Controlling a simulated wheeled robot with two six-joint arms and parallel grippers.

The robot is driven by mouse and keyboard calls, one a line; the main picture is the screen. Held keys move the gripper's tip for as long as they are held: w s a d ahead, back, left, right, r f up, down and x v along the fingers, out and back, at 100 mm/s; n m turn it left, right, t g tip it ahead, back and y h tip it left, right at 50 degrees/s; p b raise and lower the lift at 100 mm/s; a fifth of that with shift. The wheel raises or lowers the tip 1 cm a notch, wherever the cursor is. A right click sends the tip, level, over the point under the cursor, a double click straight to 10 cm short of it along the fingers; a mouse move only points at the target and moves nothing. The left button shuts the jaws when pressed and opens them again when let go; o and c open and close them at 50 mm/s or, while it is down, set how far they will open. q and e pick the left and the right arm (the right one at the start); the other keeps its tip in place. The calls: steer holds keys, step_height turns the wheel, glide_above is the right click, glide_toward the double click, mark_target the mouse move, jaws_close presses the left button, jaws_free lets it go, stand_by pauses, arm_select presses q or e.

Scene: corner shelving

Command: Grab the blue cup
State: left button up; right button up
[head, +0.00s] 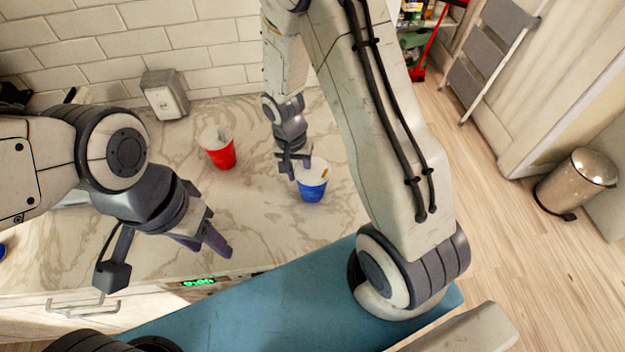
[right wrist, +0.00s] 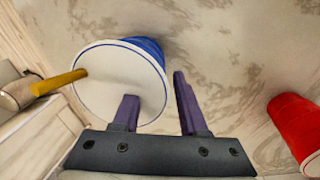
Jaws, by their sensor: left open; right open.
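The blue cup (head: 313,190) stands on the marble counter, with a pale inside. In the right wrist view the blue cup (right wrist: 147,48) is at upper left, its round white mouth facing the camera. A yellow stick-like thing (right wrist: 62,82) overlaps its rim. My right gripper (head: 291,163) is open just left of and above the cup's rim. In its wrist view the purple fingers (right wrist: 156,88) are apart; the left one overlaps the cup mouth, the right one is beside the cup. Whether they touch it I cannot tell. My left gripper (head: 208,240) is open and empty over the counter's front.
A red cup (head: 218,152) stands left of the blue one; it also shows at the right wrist view's right edge (right wrist: 296,128). A grey box (head: 165,95) is by the tiled wall. A metal bin (head: 578,182) and step ladder (head: 490,50) stand right. Marble between the cups is clear.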

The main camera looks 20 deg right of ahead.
steer(key=shift+c, duration=0.4)
jaws_close()
steer(key=shift+r, duration=0.1)
